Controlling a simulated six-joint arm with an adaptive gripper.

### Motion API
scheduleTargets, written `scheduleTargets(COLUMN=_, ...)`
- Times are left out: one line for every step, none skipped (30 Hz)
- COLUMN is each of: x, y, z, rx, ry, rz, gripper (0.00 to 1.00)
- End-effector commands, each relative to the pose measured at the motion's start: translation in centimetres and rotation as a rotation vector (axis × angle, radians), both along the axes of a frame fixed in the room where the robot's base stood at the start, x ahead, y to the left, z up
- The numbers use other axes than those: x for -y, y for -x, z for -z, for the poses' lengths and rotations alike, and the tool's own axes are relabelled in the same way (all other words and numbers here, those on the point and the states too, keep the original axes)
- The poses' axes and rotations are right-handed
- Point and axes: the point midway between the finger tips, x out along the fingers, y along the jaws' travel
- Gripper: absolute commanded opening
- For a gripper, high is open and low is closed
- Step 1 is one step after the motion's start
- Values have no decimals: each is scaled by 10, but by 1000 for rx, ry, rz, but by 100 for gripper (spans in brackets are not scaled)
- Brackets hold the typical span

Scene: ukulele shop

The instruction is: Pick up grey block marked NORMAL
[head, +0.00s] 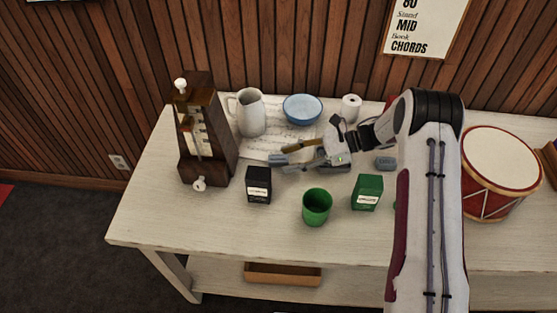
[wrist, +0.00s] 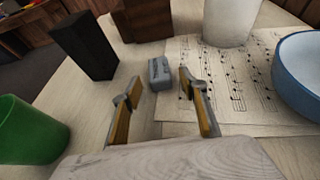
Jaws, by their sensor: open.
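A small grey block (wrist: 159,73) with dark lettering lies on the table just beyond and between my fingertips in the wrist view. The lettering is too small to read surely. My gripper (wrist: 160,86) is open and empty, one finger to each side of the block's line. In the head view my gripper (head: 283,157) points left, low over the table, and a grey shape (head: 260,158) shows at its fingertips. Another grey block (head: 386,162) lies to the right, beside my arm. Its marking cannot be read.
A black box (head: 258,185), green cup (head: 316,207) and green box (head: 367,192) stand in front. A white pitcher (head: 251,113), blue bowl (head: 302,108) and white roll (head: 350,107) stand behind. A drum (head: 500,165) is right. Sheet music (wrist: 240,75) lies flat.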

Motion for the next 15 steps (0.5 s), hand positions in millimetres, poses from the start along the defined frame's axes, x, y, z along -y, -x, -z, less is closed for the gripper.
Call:
scheduleTargets(x=0, y=0, z=0, rx=0, ry=0, rz=0, gripper=43)
scheduleTargets(x=0, y=0, z=0, rx=0, ry=0, rz=0, gripper=43)
scheduleTargets(x=0, y=0, z=0, rx=0, ry=0, rz=0, gripper=43)
scheduleTargets(x=0, y=0, z=0, rx=0, ry=0, rz=0, gripper=43)
scheduleTargets(x=0, y=0, z=0, rx=0, ry=0, rz=0, gripper=43)
scheduleTargets(x=0, y=0, z=0, rx=-1, ry=0, rz=0, gripper=43)
scheduleTargets(x=0, y=0, z=0, rx=-1, ry=0, rz=0, gripper=43)
scheduleTargets(x=0, y=0, z=0, rx=-1, ry=0, rz=0, gripper=43)
scheduleTargets(x=0, y=0, z=0, rx=-1, ry=0, rz=0, gripper=43)
scheduleTargets(x=0, y=0, z=0, rx=-1, ry=0, rz=0, gripper=43)
scheduleTargets(x=0, y=0, z=0, rx=-1, ry=0, rz=0, gripper=43)
scheduleTargets(x=0, y=0, z=0, rx=-1, ry=0, rz=0, gripper=43)
scheduleTargets(x=0, y=0, z=0, rx=-1, ry=0, rz=0, gripper=43)
scheduleTargets(x=0, y=0, z=0, rx=-1, ry=0, rz=0, gripper=38)
scheduleTargets(x=0, y=0, z=0, rx=-1, ry=0, rz=0, gripper=27)
